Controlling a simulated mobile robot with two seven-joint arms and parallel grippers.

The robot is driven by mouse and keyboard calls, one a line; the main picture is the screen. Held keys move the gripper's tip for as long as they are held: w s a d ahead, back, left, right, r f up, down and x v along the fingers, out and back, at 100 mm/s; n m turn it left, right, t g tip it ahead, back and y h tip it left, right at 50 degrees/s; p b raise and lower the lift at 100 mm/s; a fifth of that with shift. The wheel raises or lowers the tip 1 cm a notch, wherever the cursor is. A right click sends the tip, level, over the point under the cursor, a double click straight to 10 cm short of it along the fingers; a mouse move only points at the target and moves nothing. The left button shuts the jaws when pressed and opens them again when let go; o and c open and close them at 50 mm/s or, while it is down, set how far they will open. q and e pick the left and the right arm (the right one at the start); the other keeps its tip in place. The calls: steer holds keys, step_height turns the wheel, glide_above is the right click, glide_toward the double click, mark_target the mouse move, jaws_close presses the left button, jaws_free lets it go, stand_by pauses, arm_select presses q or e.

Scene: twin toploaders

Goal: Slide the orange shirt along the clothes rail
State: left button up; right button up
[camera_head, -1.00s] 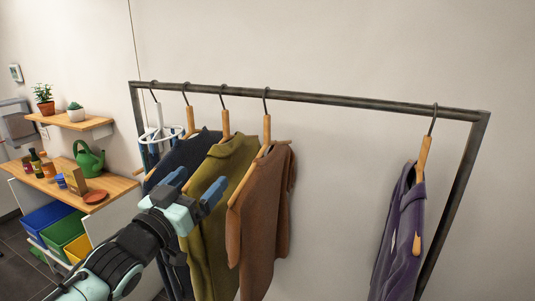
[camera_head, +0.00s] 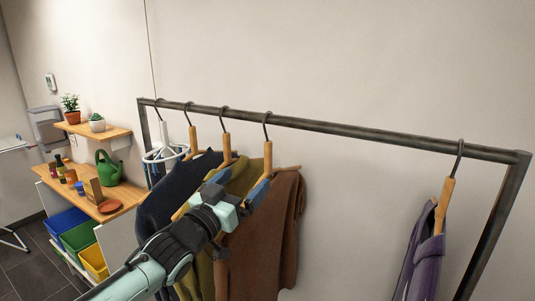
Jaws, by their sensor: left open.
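The orange shirt (camera_head: 283,225), a brownish rust colour, hangs from a wooden hanger (camera_head: 268,160) on the dark metal clothes rail (camera_head: 330,126). It is rightmost of the left group of clothes. My left gripper (camera_head: 241,182) is open, with blue fingertips, in front of the olive shirt and at the orange shirt's left shoulder. One finger overlaps the orange shirt's left edge; I cannot tell whether it touches. My arm hides the lower left of the orange shirt and much of the olive one. My right gripper is not in view.
An olive shirt (camera_head: 243,176) and a dark navy garment (camera_head: 170,192) hang close on the left. A purple garment (camera_head: 424,265) hangs far right. The rail between orange and purple is clear. A shelf unit (camera_head: 118,200) stands left.

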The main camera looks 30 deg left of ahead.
mark_target(266, 157)
arm_select(q)
steer(key=p+x, duration=0.4)
steer(key=x, duration=0.6)
steer(key=shift+w+r, duration=0.1)
steer(key=shift+r, duration=0.15)
steer(key=shift+p+x, duration=0.45)
steer(key=shift+x, duration=0.5)
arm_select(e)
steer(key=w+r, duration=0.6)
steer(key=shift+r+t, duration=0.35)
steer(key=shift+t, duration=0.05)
arm_select(q)
steer(key=shift+f, duration=0.2)
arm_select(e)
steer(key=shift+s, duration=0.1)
arm_select(q)
steer(key=shift+d, duration=0.1)
jaws_close()
steer(key=shift+r, duration=0.1)
